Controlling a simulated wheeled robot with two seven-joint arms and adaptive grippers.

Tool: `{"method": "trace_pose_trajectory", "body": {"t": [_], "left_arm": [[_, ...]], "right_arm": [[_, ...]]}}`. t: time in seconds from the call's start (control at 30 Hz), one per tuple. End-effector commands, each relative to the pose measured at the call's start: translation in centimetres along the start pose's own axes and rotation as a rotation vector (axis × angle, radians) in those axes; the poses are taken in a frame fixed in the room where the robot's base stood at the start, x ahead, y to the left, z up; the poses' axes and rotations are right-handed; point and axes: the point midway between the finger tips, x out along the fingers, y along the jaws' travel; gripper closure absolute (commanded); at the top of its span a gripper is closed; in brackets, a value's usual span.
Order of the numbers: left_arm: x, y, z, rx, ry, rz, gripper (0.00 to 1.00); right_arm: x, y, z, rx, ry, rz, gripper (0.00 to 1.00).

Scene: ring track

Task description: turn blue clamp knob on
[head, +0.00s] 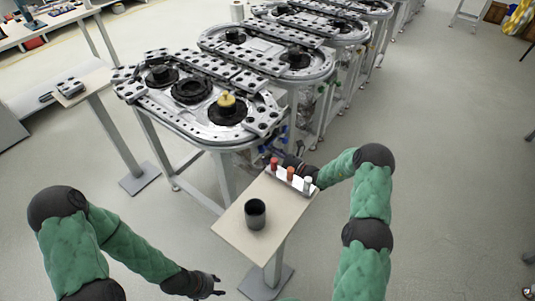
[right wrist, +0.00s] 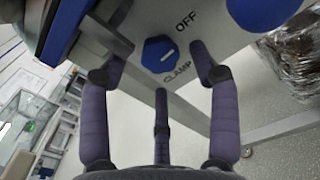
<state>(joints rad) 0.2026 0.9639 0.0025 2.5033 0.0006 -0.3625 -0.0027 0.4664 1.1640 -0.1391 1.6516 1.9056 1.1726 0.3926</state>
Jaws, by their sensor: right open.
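In the head view my right gripper (head: 293,163) is at the near end of the ring track (head: 215,130), partly hidden behind the small rack. The clamp knob cannot be made out there. My left gripper (head: 215,287) is open and empty at the bottom.
A second blue knob (right wrist: 262,10) is cut off at the top of the right wrist view. A small table (head: 235,228) carries a dark cup (head: 255,214) and a white rack (head: 283,182) with coloured-topped items, close to my right forearm. Open floor lies to the right.

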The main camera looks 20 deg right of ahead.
Motion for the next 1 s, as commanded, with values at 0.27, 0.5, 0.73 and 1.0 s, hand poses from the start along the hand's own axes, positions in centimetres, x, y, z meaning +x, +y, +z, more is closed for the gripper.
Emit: {"method": "trace_pose_trajectory", "body": {"t": [0.27, 0.5, 0.73, 1.0], "left_arm": [[0.38, -0.14, -0.03, 0.000, 0.000, 0.000, 0.60], [0.36, -0.13, -0.03, 0.000, 0.000, 0.000, 0.60], [0.36, -0.13, -0.03, 0.000, 0.000, 0.000, 0.60], [0.24, -0.09, -0.02, 0.000, 0.000, 0.000, 0.60]], "right_arm": [[1.49, 0.00, 0.02, 0.000, 0.000, 0.000, 0.38], [1.50, 0.01, 0.06, 0.000, 0.000, 0.000, 0.44], [1.49, 0.01, 0.06, -0.001, 0.000, 0.000, 0.94], [1.48, 0.00, 0.14, 0.020, -0.001, 0.000, 0.94]]}}
